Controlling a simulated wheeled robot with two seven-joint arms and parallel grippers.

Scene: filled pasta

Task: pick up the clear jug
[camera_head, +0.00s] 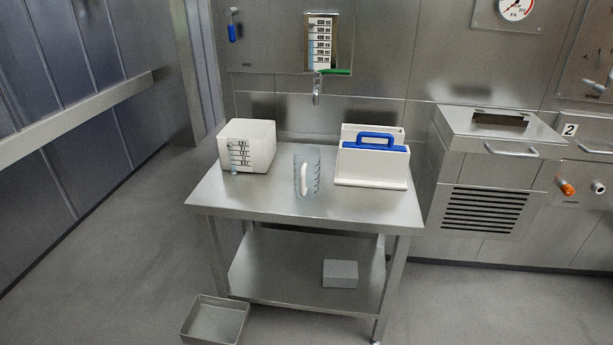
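The clear jug (313,172) stands upright on the steel table (265,203), near the middle of its top. It is bluish and see-through, with a white handle on the side facing me. It stands apart from the boxes on either side. Neither of my grippers shows in the head view.
A white box with labels (258,143) stands left of the jug. A white caddy with a blue handle (372,178) stands to its right. A grey block (340,274) lies on the lower shelf. A grey tray (215,322) is on the floor at the table's front left. The table's front strip is clear.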

